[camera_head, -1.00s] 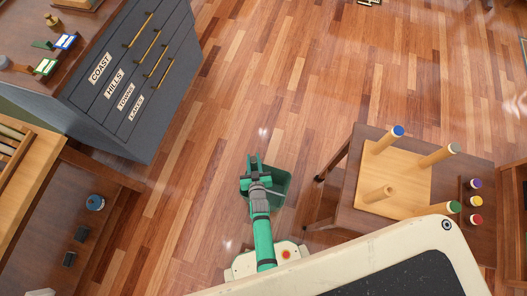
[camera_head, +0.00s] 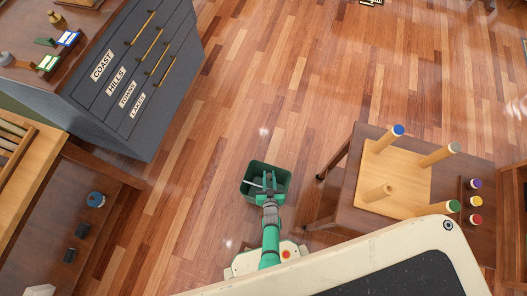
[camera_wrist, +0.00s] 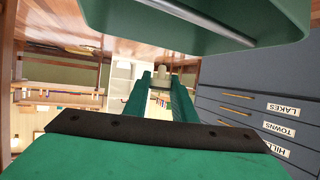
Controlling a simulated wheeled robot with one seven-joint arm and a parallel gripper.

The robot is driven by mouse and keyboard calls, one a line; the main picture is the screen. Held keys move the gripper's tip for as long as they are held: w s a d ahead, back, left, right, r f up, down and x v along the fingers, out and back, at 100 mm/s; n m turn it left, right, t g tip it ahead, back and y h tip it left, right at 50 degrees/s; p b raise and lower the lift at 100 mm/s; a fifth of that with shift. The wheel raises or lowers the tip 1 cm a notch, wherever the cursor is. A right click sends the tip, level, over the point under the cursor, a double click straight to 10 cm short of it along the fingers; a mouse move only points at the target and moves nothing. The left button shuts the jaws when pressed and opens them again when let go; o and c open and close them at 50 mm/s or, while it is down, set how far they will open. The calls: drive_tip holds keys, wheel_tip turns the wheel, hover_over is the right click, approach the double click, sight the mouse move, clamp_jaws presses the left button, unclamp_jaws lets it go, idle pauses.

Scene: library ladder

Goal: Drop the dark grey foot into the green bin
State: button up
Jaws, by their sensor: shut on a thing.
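The open green bin (camera_head: 285,186) stands at the lower middle of the head view, right by my base. My gripper (camera_head: 268,190) reaches over its near side in that view. In the wrist view, my two green fingers (camera_wrist: 161,82) run away from the camera, with a small pale piece (camera_wrist: 162,73) between their tips. I take it to be the foot in my shut gripper. Its dark grey face is not clear in either view. A green wall with a metal rod, likely the bin, fills the top of the wrist view.
An upturned stool (camera_head: 395,165) with one bare leg lies on a brown table (camera_head: 350,150) to the right. Purple, yellow and red feet stand beside it. A dark grey drawer cabinet (camera_head: 140,90) stands upper left. The wooden floor between is clear.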

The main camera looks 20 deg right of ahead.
drive_tip(key=shift+f, duration=0.6)
drive_tip(key=o, duration=1.1)
drive_tip(key=shift+s, duration=0.1)
drive_tip(key=shift+s, duration=0.2)
drive_tip(key=v, duration=1)
drive_tip(key=shift+a, duration=0.2)
